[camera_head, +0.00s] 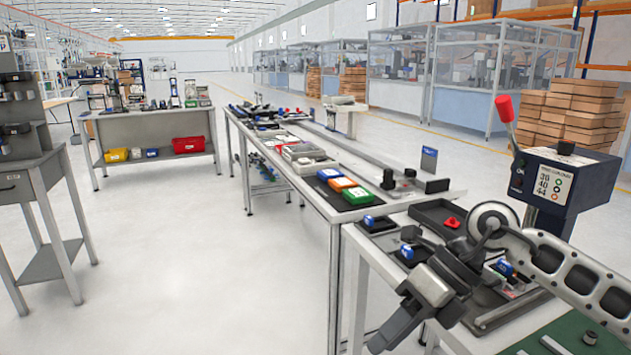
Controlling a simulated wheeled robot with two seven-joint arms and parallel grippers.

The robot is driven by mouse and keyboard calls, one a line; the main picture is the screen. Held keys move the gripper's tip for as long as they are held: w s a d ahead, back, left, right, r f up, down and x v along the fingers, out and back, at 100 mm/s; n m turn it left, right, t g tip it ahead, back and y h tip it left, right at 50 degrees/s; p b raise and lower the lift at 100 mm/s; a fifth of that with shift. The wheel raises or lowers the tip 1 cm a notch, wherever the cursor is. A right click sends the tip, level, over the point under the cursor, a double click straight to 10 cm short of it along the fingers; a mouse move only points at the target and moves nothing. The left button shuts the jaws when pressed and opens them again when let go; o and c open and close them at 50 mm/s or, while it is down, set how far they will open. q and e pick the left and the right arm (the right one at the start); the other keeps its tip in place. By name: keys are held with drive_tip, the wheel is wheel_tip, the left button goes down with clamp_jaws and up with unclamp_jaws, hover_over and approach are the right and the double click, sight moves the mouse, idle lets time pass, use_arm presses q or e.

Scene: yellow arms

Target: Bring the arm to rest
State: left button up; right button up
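My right arm (575,275) comes in from the right edge, a grey link with oval cut-outs. It bends at a round joint and runs down and left. My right gripper (420,298) is at its end, above the near workbench's left edge and angled toward the lower left. I cannot make out whether its fingers are apart, and I see no object clearly held in it. My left arm and gripper are not in view.
The near workbench (362,243) carries a black tray with a red part (452,222), small blue parts and a dark press box with a red-knobbed lever (506,112). A longer bench behind holds green, orange and blue boxes (342,183). Open floor (190,270) lies left.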

drive_tip(key=s+a+r+m+t+y, duration=0.2)
drive_tip(key=a+m+y, duration=0.3)
drive_tip(key=a+y, duration=0.15)
drive_tip(key=s+a+r+m+t+y, duration=0.2)
drive_tip(key=a+m+t+y, duration=0.1)
drive_tip(key=a+m+y, duration=0.3)
drive_tip(key=w+d+f+m+t+h, duration=0.1)
drive_tip(key=d+f+m+t+h, duration=0.55)
drive_tip(key=m, duration=0.55)
drive_tip(key=d+f+m+t+h, duration=0.55)
drive_tip(key=f+m+t, duration=0.2)
drive_tip(key=m, duration=0.45)
drive_tip(key=s+d+f+m+g+h, duration=0.2)
drive_tip(key=s+f+m+g, duration=0.1)
drive_tip(key=s+f, duration=0.2)
drive_tip(key=s+d+f+m+g+h, duration=0.2)
drive_tip(key=s+f, duration=0.3)
drive_tip(key=f, duration=0.4)
drive_tip(key=shift+s+d+f+m+g+h, duration=0.3)
drive_tip(key=shift+m+g+h, duration=0.25)
drive_tip(key=shift+m+g, duration=0.25)
